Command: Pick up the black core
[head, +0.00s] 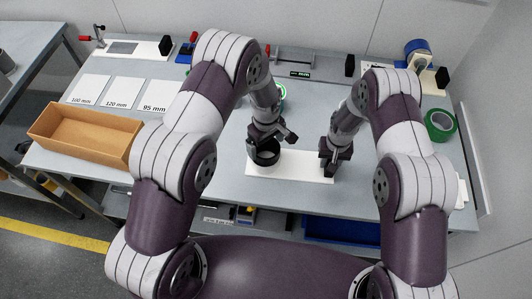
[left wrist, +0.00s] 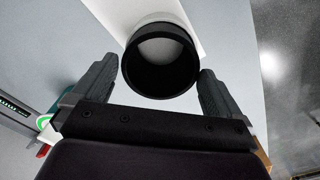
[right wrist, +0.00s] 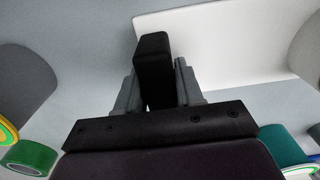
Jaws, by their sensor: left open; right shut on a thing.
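The black core (head: 266,158) is a short, wide black ring at the left end of the white board (head: 305,168). In the left wrist view the core (left wrist: 160,84) shows its open mouth, with white visible through it. My left gripper (head: 268,142) is open just above the core, and its fingers (left wrist: 158,68) stand on either side of it with gaps. My right gripper (head: 335,156) is at the right end of the board. It is shut on a black block (right wrist: 152,62), seen between its fingers in the right wrist view. The block's lower end is hidden.
An open cardboard box (head: 60,140) stands at the table's left, below cards marked 100 mm, 120 mm and 95 mm (head: 154,96). A green tape roll (head: 441,124) lies at the right.

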